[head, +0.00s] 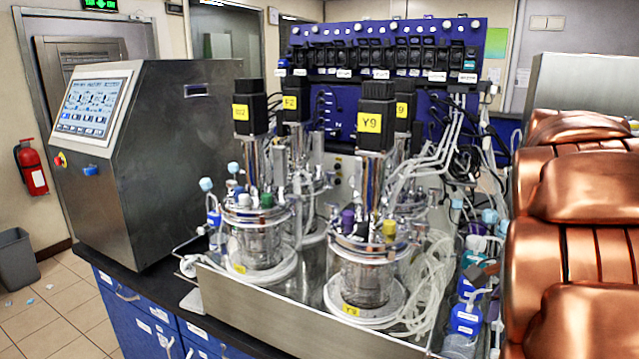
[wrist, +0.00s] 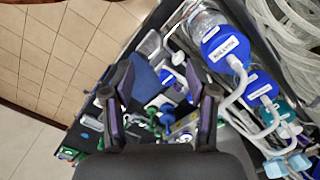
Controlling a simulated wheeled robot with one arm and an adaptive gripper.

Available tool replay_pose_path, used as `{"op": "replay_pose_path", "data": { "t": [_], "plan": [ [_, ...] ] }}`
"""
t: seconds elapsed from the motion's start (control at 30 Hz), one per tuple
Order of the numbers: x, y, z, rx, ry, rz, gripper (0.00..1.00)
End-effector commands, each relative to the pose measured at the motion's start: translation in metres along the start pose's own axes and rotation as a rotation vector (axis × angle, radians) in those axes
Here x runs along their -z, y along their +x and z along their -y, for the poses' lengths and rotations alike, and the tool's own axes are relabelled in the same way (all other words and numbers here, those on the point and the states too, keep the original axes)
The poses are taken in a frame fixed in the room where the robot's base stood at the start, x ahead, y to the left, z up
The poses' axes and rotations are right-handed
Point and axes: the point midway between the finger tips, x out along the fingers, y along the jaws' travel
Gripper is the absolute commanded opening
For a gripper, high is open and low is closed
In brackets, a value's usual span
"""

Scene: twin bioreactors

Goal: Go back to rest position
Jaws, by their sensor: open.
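My gripper (wrist: 161,82) shows in the wrist view with its two dark fingers spread apart and nothing between them. It points down over the bench edge, above a cluster of small bottles and fittings. Blue-capped bottles (wrist: 228,50) with white labels and tubing stand to the right of the fingers. In the head view my copper-coloured arm fills the right side, and the gripper itself is out of sight there. The twin bioreactors stand in the middle: a front glass vessel (head: 362,275) under a motor marked Y9 (head: 369,122), and another vessel (head: 253,247) to its left.
A steel control cabinet (head: 180,150) with a touchscreen (head: 92,107) stands on the left of the bench. A blue pump panel (head: 400,60) rises behind the vessels. Loose clear tubing (head: 430,275) lies right of them. The tiled floor (head: 60,315) at left has a grey bin (head: 17,260).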

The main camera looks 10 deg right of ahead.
Motion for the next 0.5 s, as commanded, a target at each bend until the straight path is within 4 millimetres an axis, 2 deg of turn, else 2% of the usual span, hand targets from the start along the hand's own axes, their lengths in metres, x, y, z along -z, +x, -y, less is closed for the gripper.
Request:
{"op": "replay_pose_path", "data": {
  "t": [0.03, 0.1, 0.37, 0.5],
  "plan": [
    [-0.017, 0.005, -0.004, -0.005, -0.070, 0.006, 0.58],
    [-0.036, 0.012, -0.008, -0.009, -0.167, 0.009, 0.58],
    [-0.102, 0.043, -0.037, -0.037, -0.548, 0.036, 0.58],
    [-0.135, 0.063, -0.059, -0.056, -0.768, 0.054, 0.58]
  ]
}}
